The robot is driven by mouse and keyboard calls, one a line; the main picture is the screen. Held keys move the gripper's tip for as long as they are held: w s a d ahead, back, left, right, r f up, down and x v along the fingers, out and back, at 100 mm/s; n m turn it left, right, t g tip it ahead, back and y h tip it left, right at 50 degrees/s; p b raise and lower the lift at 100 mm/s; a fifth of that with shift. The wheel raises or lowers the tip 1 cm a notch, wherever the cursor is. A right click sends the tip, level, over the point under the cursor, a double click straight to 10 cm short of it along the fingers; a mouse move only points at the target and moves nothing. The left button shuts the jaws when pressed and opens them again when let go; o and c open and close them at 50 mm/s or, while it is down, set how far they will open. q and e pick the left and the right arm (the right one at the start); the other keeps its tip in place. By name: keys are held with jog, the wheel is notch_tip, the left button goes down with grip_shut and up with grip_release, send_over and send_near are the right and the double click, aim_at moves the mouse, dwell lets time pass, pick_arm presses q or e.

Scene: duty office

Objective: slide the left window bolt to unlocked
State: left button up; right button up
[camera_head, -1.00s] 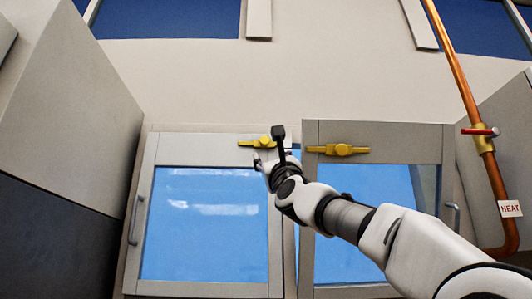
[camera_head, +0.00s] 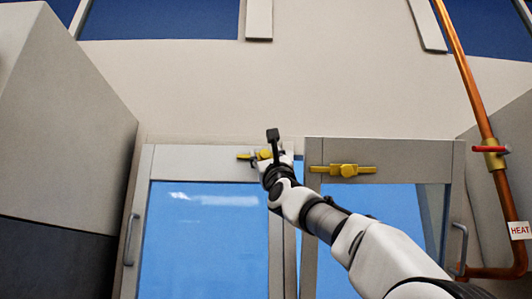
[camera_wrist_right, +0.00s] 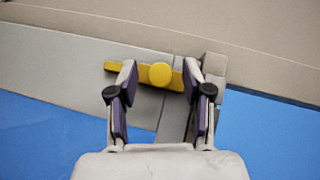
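The left window bolt (camera_head: 263,155) is yellow and sits on the top rail of the left window frame. In the right wrist view the bolt (camera_wrist_right: 160,74) shows as a bar with a round knob, close beyond my fingertips. My right gripper (camera_head: 264,159) is at the bolt in the head view and partly covers it. In the right wrist view my right gripper (camera_wrist_right: 159,77) is open, one finger on each side of the knob, with gaps between the knob and both fingers. I cannot tell whether the fingers touch the bar. My left gripper is not in view.
A second yellow bolt (camera_head: 343,170) sits on the right window's top rail. Grey cabinets stand at the left (camera_head: 62,120) and right. A copper pipe (camera_head: 478,95) with a red-handled valve (camera_head: 491,149) runs down the right side.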

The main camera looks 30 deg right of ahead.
aim_at(246, 150)
jog(key=shift+w+d+f, duration=0.1)
jog(key=shift+w+d, duration=0.05)
grip_shut()
jog(key=shift+w+a, duration=0.5)
jog(key=shift+a, duration=0.35)
jog(key=shift+w+a, duration=0.45)
jog(key=shift+a, duration=0.4)
jog(key=shift+d, duration=0.15)
jog(key=shift+o, duration=0.2)
grip_release()
jog(key=shift+o, duration=1.2)
jog(key=shift+w, duration=0.1)
jog(key=shift+w+f, duration=0.1)
jog(key=shift+w, duration=0.15)
jog(key=shift+s, duration=0.3)
